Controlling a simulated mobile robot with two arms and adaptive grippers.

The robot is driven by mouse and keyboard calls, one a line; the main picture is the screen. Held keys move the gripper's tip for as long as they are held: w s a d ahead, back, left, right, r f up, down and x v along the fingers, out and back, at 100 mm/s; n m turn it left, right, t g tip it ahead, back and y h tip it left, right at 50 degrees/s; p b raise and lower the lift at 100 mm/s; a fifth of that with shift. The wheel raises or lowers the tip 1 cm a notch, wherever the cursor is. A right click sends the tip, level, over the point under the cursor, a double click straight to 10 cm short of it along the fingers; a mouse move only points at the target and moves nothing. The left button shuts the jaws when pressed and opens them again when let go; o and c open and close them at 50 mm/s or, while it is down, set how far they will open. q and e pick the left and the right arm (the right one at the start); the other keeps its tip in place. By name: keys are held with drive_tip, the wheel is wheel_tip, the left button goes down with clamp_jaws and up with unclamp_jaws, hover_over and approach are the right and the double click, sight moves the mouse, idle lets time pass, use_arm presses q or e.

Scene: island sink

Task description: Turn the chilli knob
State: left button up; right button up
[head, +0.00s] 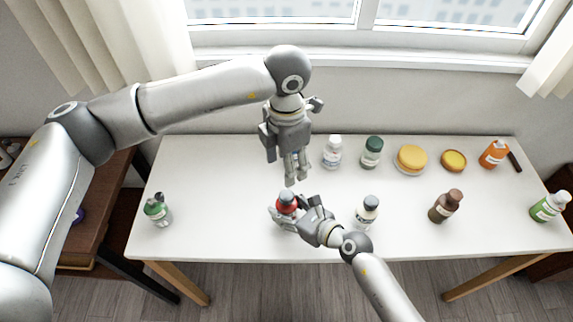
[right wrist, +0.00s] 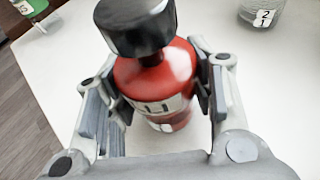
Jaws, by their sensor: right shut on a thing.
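A red bottle (head: 287,207) with a dark, knob-like cap (head: 286,195) stands upright near the front middle of the white table. In the right wrist view the same red bottle (right wrist: 155,82) shows its black cap (right wrist: 137,27) and a pale label whose text I cannot read. My right gripper (head: 288,213) is shut on the bottle's body, one finger on each side, below the cap. My left gripper (head: 296,180) points down above and behind the bottle, apart from the cap. Its fingertips are close together, and I cannot tell whether it is shut.
A green bottle (head: 157,211) is at the left. Behind are a white bottle (head: 332,155), a green-capped jar (head: 371,153) and yellow round items (head: 411,159).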

sight(286, 195)
use_arm(q)
drive_tip(key=shift+f, duration=0.1)
wheel_tip(286, 195, down, 12)
idle(0.7)
drive_tip(key=shift+c, duration=0.5)
drive_tip(key=c, duration=0.9)
drive_tip(key=shift+c, duration=0.3)
